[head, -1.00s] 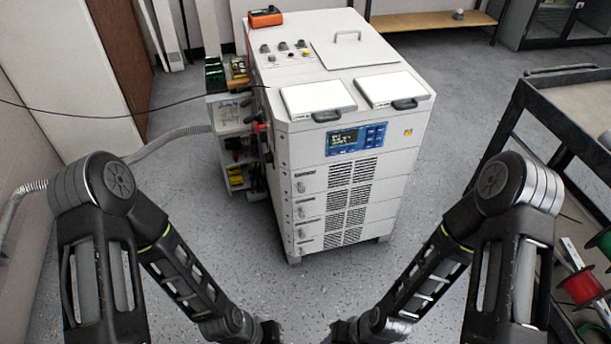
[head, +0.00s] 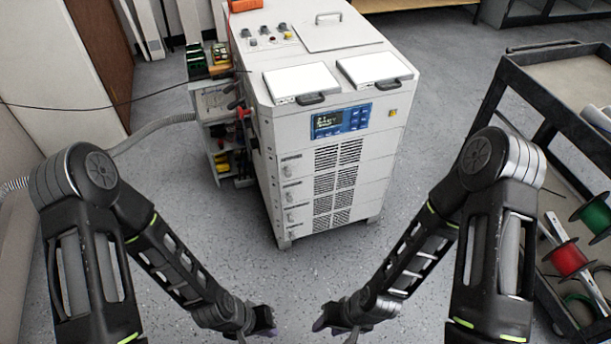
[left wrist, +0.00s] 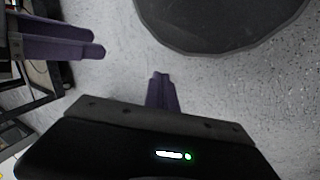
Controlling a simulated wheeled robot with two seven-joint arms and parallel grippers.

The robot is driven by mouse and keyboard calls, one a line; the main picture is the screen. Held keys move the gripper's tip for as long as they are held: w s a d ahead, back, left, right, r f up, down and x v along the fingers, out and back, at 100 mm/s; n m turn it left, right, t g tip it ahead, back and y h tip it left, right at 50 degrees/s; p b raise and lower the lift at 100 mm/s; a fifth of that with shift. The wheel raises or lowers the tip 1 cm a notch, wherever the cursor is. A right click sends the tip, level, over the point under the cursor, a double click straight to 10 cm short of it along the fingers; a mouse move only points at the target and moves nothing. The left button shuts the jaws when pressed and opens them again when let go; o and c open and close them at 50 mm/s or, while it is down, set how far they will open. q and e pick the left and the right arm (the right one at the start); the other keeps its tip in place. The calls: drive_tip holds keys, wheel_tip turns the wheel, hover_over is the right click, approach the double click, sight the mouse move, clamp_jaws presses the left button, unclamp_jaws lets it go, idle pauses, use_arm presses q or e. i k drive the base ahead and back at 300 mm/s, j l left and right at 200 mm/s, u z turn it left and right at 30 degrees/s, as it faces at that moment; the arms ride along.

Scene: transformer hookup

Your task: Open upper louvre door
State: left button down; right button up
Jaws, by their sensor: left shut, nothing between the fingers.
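The white cabinet (head: 385,150) stands ahead of me. Its front has stacked louvred panels below a blue display panel (head: 341,121). The upper louvre door (head: 300,163) lies flush with the front, with a small latch (head: 287,171) near its left edge. My left gripper (head: 265,333) is shut and empty, low in front of the cabinet and well short of it. Its purple fingers show in the left wrist view (left wrist: 162,92). My right gripper (head: 322,323) is to its right, also away from the cabinet. In the left wrist view its purple fingers (left wrist: 62,40) lie together, empty.
A black cart (head: 535,95) with wire spools (head: 568,258) stands close on the right. A small shelf (head: 215,130) and a grey hose (head: 150,134) are left of the cabinet. The floor (head: 230,262) before the cabinet is clear.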

sight(304, 162)
drive_tip(key=l+z, duration=0.35)
drive_tip(key=l, duration=0.15)
drive_tip(key=l+z, duration=0.35)
drive_tip(key=l, duration=0.15)
